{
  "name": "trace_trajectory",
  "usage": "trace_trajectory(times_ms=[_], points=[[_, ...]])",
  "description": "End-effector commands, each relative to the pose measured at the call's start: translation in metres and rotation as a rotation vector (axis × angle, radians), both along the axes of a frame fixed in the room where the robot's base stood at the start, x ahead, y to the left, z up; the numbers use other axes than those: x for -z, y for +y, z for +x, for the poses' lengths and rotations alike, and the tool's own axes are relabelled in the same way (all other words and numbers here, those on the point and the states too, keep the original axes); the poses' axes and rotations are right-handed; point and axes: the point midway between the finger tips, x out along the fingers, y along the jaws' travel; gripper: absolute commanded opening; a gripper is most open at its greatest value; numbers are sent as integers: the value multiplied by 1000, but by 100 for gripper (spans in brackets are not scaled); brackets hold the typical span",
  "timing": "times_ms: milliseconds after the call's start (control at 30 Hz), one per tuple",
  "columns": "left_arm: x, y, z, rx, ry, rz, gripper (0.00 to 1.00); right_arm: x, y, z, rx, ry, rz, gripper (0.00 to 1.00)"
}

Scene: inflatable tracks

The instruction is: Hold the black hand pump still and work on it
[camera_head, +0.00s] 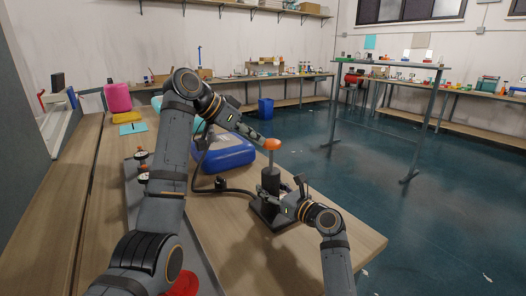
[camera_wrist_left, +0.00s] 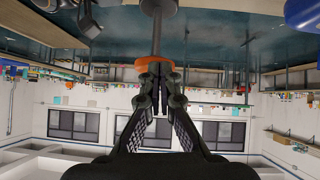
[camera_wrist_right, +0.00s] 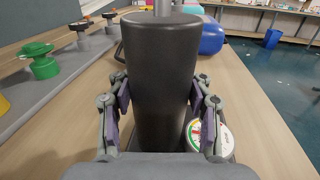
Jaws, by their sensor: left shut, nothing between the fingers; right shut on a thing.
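The black hand pump (camera_head: 270,181) stands upright on its base on the wooden table, with an orange handle (camera_head: 272,144) on top. My left gripper (camera_head: 260,138) is shut and empty at the handle's left side. In the left wrist view, which looks upside down, its closed fingertips (camera_wrist_left: 157,72) are right at the orange handle (camera_wrist_left: 146,61); I cannot tell whether they touch it. My right gripper (camera_wrist_right: 160,108) is shut around the pump's black cylinder (camera_wrist_right: 160,65), low on its body. A round gauge (camera_wrist_right: 196,136) shows partly behind the right finger.
A blue inflatable (camera_head: 228,155) lies behind the pump, and a black hose (camera_head: 208,190) runs across the table nearby. Valves, one green (camera_wrist_right: 40,62), line a grey strip at the left. A pink object (camera_head: 117,97) stands farther back. The table's front right is clear.

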Motion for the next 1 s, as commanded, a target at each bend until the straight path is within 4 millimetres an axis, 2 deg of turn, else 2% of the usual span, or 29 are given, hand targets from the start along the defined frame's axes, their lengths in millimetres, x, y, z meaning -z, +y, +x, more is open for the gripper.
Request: trace_trajectory(times_ms=[200, 400, 1000], points=[[-33, 32, -19, -1, -6, -2, 0, 1, -1, 0, 1, 1, 1, 0], [-48, 47, -29, -1, -5, -2, 0, 1, -1, 0, 1, 1, 0, 0], [-50, 48, -31, 0, -4, -2, 0, 1, -1, 0, 2, 1, 0, 0]])
